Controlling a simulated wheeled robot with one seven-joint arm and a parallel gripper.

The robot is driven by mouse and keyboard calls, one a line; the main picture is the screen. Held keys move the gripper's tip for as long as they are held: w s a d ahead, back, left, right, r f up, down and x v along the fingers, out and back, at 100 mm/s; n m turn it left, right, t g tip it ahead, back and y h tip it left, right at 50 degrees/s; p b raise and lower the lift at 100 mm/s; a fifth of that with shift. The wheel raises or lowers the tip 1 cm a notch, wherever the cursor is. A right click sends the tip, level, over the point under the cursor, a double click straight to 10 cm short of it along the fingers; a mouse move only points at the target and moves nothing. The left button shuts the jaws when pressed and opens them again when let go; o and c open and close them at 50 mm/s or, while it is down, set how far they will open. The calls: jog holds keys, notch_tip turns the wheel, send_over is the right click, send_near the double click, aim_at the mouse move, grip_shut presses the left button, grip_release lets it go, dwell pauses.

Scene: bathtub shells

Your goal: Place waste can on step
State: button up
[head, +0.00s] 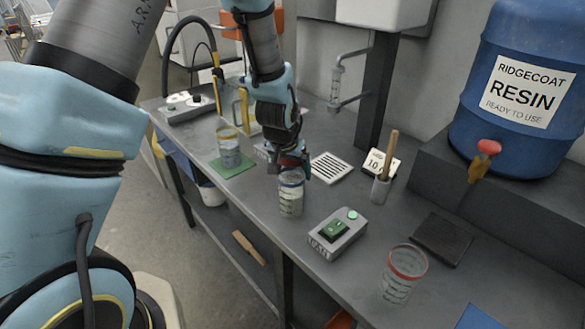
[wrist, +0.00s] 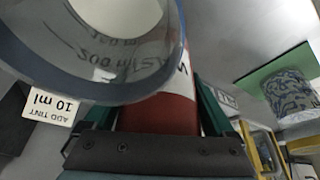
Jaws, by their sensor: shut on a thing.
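My gripper (wrist: 160,125) is shut on a red can (wrist: 158,113) with a white label band, seen between the fingers in the wrist view. Only part of the can shows; some letters of its label are visible. In the head view my gripper (head: 290,165) is low over the middle of the bench, and a little red shows between its fingers. A clear cup with a blue-grey rim (head: 291,198) stands in front of it and hides most of the can. The same cup's rim (wrist: 60,80) fills the wrist view's upper left. A dark raised step (head: 525,198) carries the blue resin drum (head: 520,85).
A grey device with a green switch (head: 338,234), red-rimmed cup (head: 404,274), dark pad (head: 442,239) and stick holder (head: 380,189) stand to the right. A yellow-rimmed cup (head: 229,150) stands on a green mat (head: 232,167) to the left. The drum's tap (head: 484,158) juts out.

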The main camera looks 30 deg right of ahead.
jog(key=shift+f, duration=0.15)
jog(key=o, duration=1.2)
jog(key=shift+c, duration=0.2)
jog(key=b+v, duration=0.2)
jog(key=v, duration=1)
jog(key=w+a+n+y, duration=0.2)
jog(key=w+a+n, duration=0.2)
jog(key=a, duration=1.2)
jog(key=s+a+n, duration=0.2)
jog(key=a, duration=0.6)
jog(key=s+a+n+g+y, duration=0.1)
jog(key=s+a+n, duration=0.1)
jog(key=a, duration=0.6)
jog(key=shift+a, duration=0.4)
